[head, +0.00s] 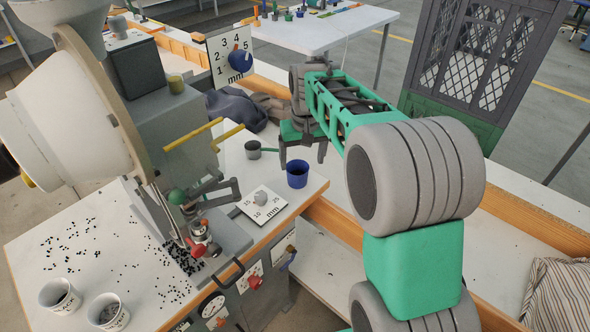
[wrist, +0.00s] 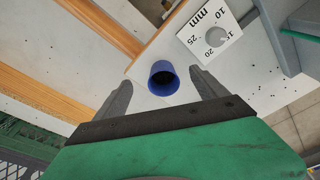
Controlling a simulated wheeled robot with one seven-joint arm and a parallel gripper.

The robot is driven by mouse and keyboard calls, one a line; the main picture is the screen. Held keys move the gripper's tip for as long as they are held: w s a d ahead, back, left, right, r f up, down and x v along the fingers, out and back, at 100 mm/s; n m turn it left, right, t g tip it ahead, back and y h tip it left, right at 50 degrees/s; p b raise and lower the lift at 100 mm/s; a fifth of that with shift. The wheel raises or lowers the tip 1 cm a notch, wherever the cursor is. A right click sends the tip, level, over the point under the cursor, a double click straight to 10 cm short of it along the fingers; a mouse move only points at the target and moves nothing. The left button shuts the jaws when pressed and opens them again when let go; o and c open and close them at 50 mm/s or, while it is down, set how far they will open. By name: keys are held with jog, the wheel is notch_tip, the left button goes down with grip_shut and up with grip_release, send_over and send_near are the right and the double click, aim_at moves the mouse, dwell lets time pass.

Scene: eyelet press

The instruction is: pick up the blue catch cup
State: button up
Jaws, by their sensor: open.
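The blue catch cup (head: 297,174) stands upright near the right edge of the press table in the head view. In the wrist view the cup (wrist: 163,78) shows its dark open mouth, just beyond and between the two fingertips. My gripper (head: 303,153) is above and close to the cup in the head view, fingers pointing down. In the wrist view my gripper (wrist: 160,84) is open, with a grey finger on each side and nothing held. I cannot tell the exact height gap between fingertips and cup.
A gauge card (head: 263,203) marked in mm lies left of the cup. The eyelet press (head: 180,130) fills the left, with white cups (head: 60,296) in front. Small black eyelets lie scattered on the table.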

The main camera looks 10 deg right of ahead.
aim_at(297, 169)
jog(key=shift+o, duration=0.3)
jog(key=w, duration=0.1)
jog(key=w+f, duration=0.1)
jog(key=w, duration=0.1)
jog(key=w+f, duration=0.1)
jog(key=w, duration=0.1)
jog(key=shift+f+p, duration=0.25)
jog(key=shift+p, duration=0.05)
jog(key=f, duration=0.2)
jog(key=f+p, duration=0.1)
jog(key=f, duration=0.1)
jog(key=w+f+p, duration=0.1)
jog(key=f, duration=0.2)
jog(key=shift+s, duration=0.1)
jog(key=c, duration=1.4)
